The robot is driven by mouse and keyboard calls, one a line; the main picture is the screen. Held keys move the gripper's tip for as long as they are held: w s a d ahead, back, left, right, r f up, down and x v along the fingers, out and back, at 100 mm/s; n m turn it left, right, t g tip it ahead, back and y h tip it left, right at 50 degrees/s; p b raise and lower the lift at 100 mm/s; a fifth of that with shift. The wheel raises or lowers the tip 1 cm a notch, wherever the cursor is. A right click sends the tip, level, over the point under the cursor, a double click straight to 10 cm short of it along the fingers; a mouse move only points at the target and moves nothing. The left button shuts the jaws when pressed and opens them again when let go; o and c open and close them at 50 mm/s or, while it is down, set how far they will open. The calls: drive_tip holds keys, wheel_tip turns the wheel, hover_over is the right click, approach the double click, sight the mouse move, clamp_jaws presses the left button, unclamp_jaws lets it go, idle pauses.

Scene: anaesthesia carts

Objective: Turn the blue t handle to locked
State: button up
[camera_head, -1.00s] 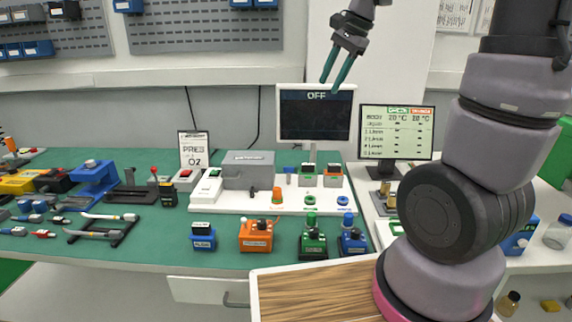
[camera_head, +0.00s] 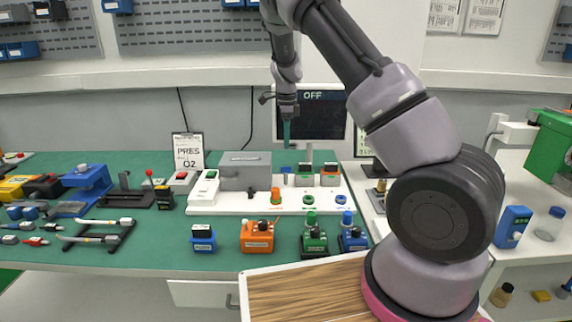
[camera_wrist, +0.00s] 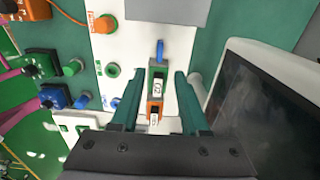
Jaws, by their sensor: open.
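The blue T handle (camera_head: 286,171) stands on the white board (camera_head: 232,208) in front of the OFF monitor. In the wrist view the handle (camera_wrist: 160,48) shows as a small blue bar beyond my fingertips. My gripper (camera_head: 287,139) points down above it, fingers apart and empty. In the wrist view the open fingers (camera_wrist: 157,82) lie either side of a green and an orange labelled block, with the handle ahead of the gap. I cannot read any locked mark by the handle.
The monitor (camera_head: 312,115) stands close behind my gripper. A grey box (camera_head: 245,172) sits left of the handle. Green (camera_head: 305,174) and orange (camera_head: 330,175) labelled blocks stand to its right. An orange knob (camera_head: 276,196) and green and blue rings stand in front.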

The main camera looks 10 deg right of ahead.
approach(286, 175)
drive_tip(key=f, duration=0.5)
drive_tip(key=shift+w+d+f, duration=0.2)
drive_tip(key=shift+w+d, duration=0.05)
drive_tip(key=shift+w, duration=0.1)
clamp_jaws()
